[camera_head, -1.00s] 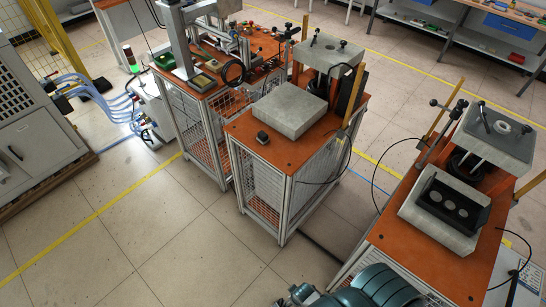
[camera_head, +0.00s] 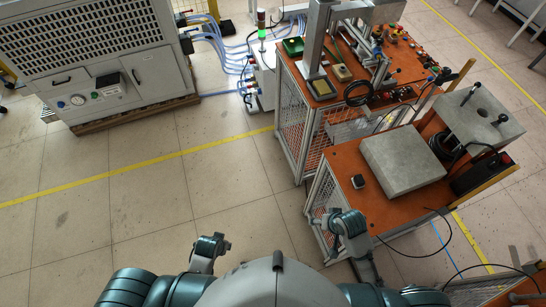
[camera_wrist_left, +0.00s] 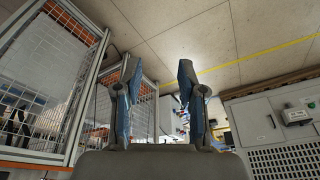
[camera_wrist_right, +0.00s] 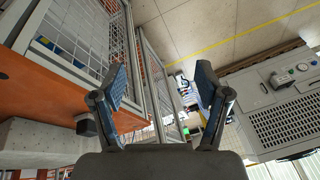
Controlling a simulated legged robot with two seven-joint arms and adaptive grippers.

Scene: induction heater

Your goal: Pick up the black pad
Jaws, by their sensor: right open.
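In the right wrist view a dark block (camera_wrist_right: 86,124) shows at the left, beside grey stone. My right gripper (camera_head: 326,218) is at the table's near left edge, short of the block. The right wrist view shows its fingers (camera_wrist_right: 160,82) spread and empty. My left gripper (camera_head: 213,243) is over the floor, away from the table. The left wrist view shows its fingers (camera_wrist_left: 158,80) apart and empty.
A grey stone slab (camera_head: 403,161) lies on the orange table (camera_head: 343,157), with a press block (camera_head: 480,118) behind it. A second workbench (camera_head: 318,86) stands beyond. A large grey cabinet (camera_head: 95,60) is at the back left. The floor at left is clear.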

